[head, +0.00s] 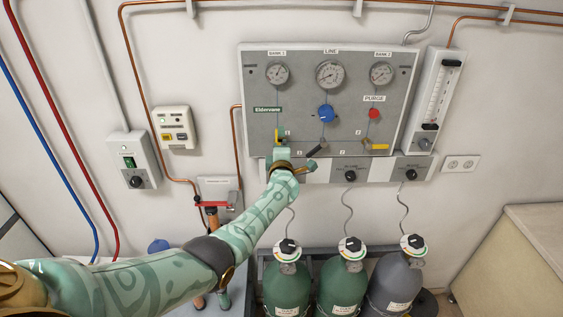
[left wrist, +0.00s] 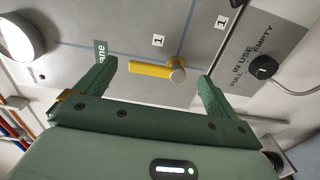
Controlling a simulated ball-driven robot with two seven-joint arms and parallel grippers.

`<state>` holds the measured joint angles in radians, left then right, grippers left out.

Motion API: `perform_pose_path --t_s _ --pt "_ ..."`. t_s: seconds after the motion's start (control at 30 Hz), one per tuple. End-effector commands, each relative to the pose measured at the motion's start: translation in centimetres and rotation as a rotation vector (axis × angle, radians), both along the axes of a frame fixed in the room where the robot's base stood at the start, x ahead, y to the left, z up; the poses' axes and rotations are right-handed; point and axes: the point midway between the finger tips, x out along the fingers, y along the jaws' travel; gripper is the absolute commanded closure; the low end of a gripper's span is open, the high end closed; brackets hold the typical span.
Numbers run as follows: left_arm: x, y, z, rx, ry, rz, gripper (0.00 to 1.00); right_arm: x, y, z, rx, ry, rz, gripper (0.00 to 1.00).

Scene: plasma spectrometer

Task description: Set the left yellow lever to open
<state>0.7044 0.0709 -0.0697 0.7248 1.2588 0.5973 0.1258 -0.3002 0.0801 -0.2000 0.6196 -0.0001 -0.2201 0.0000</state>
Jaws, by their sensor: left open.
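The left yellow lever (head: 279,134) is on the grey gas panel (head: 338,120), below the green Eldervane label. Its handle stands upright in the head view. In the left wrist view the yellow lever (left wrist: 152,69) lies between the fingertips, with its round pivot at its right end. My left gripper (left wrist: 160,75) is open, one finger on each side of the lever, and no contact shows. In the head view my left gripper (head: 281,153) is at the lower left of the panel and hides part of the lever's pivot. My right gripper is not in view.
A dark lever (head: 317,150) and a second yellow lever (head: 378,147), lying horizontal, are to the right. A blue knob (head: 326,114) and a red knob (head: 374,113) sit above. Gas cylinders (head: 343,287) stand below. A red-handled valve (head: 213,200) is at lower left.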

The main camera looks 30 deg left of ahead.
Motion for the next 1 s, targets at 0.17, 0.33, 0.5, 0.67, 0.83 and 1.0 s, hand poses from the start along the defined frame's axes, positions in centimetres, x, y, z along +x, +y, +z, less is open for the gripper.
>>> perform_pose_path --t_s 0.17,0.33,0.5,0.67,0.83,1.0 --pt "-3.4 -2.0 1.0 -0.003 0.001 -0.002 0.05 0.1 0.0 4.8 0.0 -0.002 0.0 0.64" --pt "-6.9 -3.9 0.0 -0.007 -0.002 -0.001 0.05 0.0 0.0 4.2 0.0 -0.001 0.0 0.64" --pt "-10.1 -5.5 0.0 -0.004 0.0 0.001 0.05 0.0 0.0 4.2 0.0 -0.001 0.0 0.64" --pt "-11.9 -6.5 0.1 -0.002 -0.001 0.001 0.05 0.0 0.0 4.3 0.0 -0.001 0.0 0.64" --pt "-12.4 -6.8 0.1 0.0 -0.001 0.001 0.05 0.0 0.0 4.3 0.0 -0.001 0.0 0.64" --pt "-12.4 -6.8 0.2 0.0 -0.001 0.001 0.05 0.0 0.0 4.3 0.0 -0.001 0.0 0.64"
